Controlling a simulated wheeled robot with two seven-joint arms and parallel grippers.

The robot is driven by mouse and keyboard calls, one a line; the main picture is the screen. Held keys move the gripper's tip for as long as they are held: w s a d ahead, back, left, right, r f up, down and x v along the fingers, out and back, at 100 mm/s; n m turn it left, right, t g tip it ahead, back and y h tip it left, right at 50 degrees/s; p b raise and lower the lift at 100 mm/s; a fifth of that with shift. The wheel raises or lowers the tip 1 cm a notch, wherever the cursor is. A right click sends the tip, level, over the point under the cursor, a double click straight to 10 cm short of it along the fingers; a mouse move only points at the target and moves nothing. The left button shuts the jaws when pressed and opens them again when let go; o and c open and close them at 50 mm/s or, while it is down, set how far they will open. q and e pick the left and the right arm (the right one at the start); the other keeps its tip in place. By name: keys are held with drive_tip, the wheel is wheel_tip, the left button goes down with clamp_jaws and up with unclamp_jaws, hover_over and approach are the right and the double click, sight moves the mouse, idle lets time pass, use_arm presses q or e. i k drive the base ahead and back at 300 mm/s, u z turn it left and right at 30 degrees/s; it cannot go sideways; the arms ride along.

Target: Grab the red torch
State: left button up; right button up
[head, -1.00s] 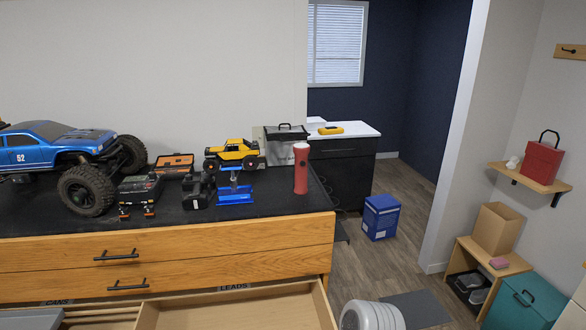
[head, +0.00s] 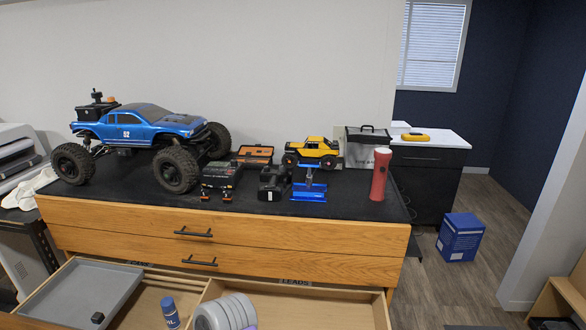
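Left of the torch are a blue stand (head: 309,188), a yellow toy truck (head: 313,152), a black charger (head: 273,183) and a large blue crawler (head: 140,130). A grey lidded box (head: 364,148) stands behind it. An open drawer (head: 340,312) juts out below.

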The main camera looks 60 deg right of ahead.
sight(383, 156)
drive_tip(key=u, duration=0.4)
drive_tip(key=k, duration=1.05)
drive_tip(key=z, duration=1.5)
drive_tip(key=i, duration=0.55)
drive_tip(key=z, duration=0.05)
